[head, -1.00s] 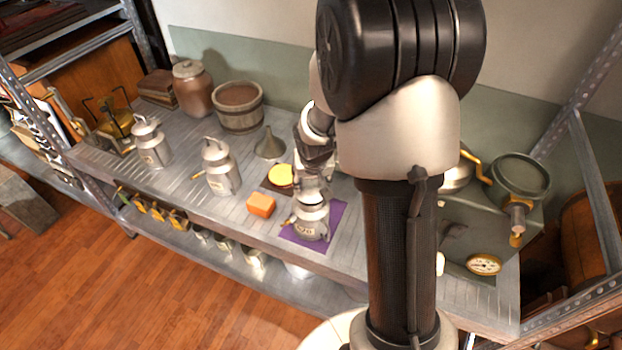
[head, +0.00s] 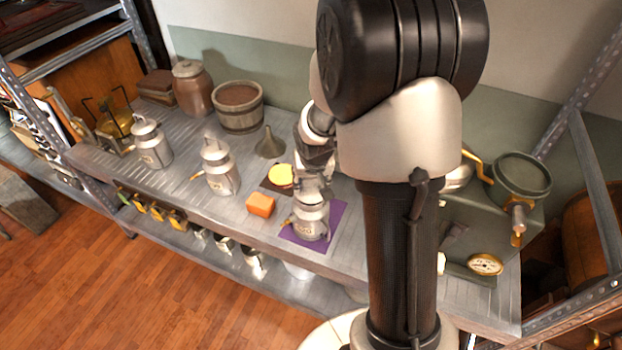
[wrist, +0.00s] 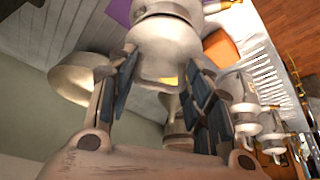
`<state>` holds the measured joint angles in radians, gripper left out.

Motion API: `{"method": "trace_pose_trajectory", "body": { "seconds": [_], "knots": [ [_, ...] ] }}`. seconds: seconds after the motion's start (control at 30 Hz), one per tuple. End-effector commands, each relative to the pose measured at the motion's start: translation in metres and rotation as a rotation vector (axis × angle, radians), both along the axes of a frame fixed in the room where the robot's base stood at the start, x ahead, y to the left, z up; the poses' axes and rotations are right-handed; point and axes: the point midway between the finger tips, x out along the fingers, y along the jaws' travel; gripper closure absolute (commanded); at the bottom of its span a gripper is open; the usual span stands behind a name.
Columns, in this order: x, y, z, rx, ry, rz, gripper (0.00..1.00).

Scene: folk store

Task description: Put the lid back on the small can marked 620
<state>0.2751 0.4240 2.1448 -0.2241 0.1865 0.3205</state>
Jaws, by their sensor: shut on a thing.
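The small can (head: 311,222), with dark marks on its front, stands upright on a purple cloth (head: 335,213) near the shelf's front edge. My gripper (head: 316,164) is directly above it, pointing down. In the wrist view my gripper (wrist: 168,62) is shut on the pale metal lid (wrist: 160,42), with a blue-padded finger on each side. The lid also shows below the fingers in the head view (head: 312,188). It is at the can's mouth, roughly in line with it. I cannot tell whether it is fully seated.
An orange block (head: 261,205) lies left of the cloth, with a yellow round thing (head: 281,176) behind it. A green machine with a gauge (head: 485,264) stands at right.

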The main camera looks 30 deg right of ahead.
Motion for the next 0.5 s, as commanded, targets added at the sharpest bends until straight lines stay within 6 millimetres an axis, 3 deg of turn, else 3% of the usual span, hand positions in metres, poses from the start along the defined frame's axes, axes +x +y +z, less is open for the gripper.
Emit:
{"method": "trace_pose_trajectory", "body": {
  "seconds": [0.1,0.13,0.5],
  "knots": [
    [0.0001,-0.0001,0.0002,0.0,-0.001,0.0,0.82],
    [0.0001,-0.0001,0.0002,0.0,-0.001,0.0,0.53],
    [0.0,0.0,0.0,0.0,0.0,0.0,0.3]
  ]
}}
